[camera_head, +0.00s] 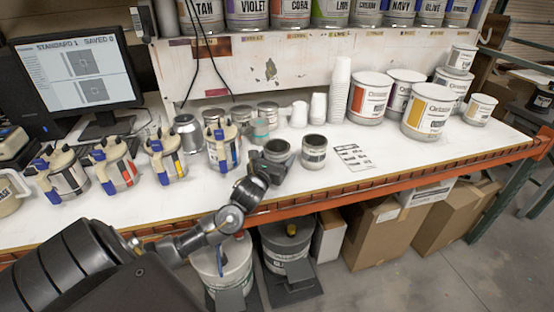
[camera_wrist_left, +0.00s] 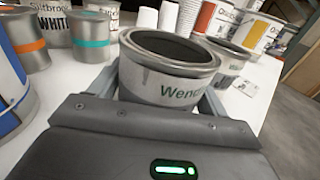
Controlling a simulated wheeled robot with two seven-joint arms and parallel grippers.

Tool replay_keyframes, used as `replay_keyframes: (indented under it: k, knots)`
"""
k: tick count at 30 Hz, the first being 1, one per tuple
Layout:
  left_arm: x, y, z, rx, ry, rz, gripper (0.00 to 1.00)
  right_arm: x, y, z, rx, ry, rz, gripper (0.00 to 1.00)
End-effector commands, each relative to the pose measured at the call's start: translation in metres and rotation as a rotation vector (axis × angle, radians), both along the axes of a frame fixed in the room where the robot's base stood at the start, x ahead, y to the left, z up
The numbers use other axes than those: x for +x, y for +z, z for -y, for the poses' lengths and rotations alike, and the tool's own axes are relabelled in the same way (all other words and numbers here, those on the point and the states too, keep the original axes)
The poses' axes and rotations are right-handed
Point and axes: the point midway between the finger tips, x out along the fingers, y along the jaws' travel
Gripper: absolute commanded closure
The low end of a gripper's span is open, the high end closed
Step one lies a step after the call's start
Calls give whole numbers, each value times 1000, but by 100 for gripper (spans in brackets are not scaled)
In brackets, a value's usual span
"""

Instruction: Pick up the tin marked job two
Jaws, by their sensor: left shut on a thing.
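A small open grey tin (camera_head: 278,148) with a dark inside is in my left gripper (camera_head: 270,162), near the front middle of the bench. In the left wrist view the tin (camera_wrist_left: 170,75) stands between the two fingers, with green lettering starting "Wen" on its pale label. My left gripper (camera_wrist_left: 165,100) is shut on it. I cannot tell whether its base touches the bench. A second similar tin (camera_head: 314,152) stands just right of it, apart; it shows partly behind in the left wrist view (camera_wrist_left: 229,58). My right gripper is not in view.
A printed sheet (camera_head: 354,158) lies right of the tins. White cups (camera_head: 340,90) and large colorant tins (camera_head: 427,112) stand behind and right. Several dispensers with blue parts (camera_head: 222,147) stand left, close to my gripper. The front right bench (camera_head: 410,158) is clear.

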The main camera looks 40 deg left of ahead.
Motion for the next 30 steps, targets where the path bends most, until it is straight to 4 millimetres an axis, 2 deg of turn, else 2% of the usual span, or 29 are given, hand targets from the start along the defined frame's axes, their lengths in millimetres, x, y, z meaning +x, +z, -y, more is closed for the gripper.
replay_keyframes:
  k: [6, 13, 18, 20, 22, 24, 30]
  knots:
    - [-3, 32, 1, 2, -2, 7, 46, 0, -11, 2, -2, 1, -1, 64]
    - [-49, 88, 21, -1, -5, 7, 46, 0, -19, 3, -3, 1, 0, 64]
    - [-95, 106, 40, -10, -3, 6, 46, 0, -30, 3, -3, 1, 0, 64]
    - [-107, 114, 45, -13, -1, 6, 46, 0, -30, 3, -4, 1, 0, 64]
    - [-114, 126, 47, -8, 1, 0, 46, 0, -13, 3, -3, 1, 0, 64]
    - [-118, 127, 49, -7, 1, 0, 46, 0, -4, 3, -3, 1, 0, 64]
    - [-127, 128, 52, -3, 1, 2, 46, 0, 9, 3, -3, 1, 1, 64]
